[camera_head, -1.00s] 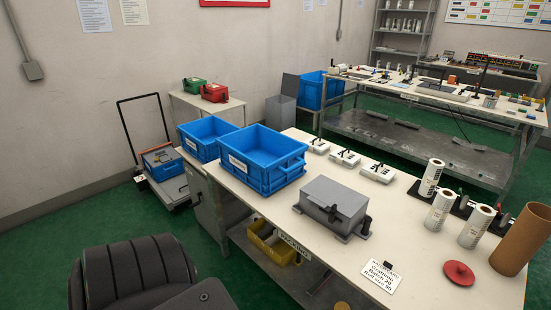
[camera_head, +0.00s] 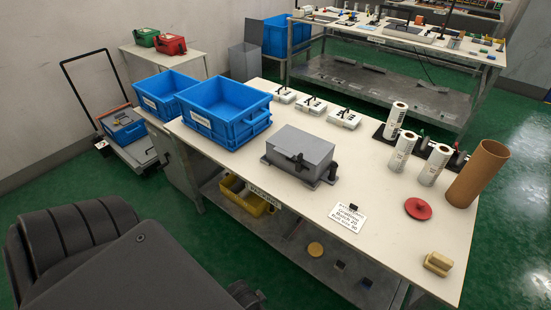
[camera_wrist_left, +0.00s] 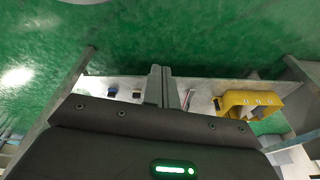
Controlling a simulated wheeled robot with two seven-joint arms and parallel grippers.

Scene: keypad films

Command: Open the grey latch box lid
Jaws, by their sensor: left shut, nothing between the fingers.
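The grey latch box (camera_head: 298,153) stands on the white-topped table (camera_head: 285,205) in the head view. Its lid is down, and a dark latch (camera_head: 300,161) shows on its front. A black upright piece (camera_head: 333,171) stands at its right front corner. In the left wrist view my left gripper (camera_wrist_left: 163,72) is shut and empty, its fingers together above the lower shelf. The latch box is not in the wrist view. My left gripper's fingers cannot be made out in the head view, and my right gripper shows in neither view.
Blue bins (camera_head: 226,112) stand left of the box, small white devices (camera_head: 313,106) behind it. A yellow bin (camera_wrist_left: 235,103) is on the lower shelf.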

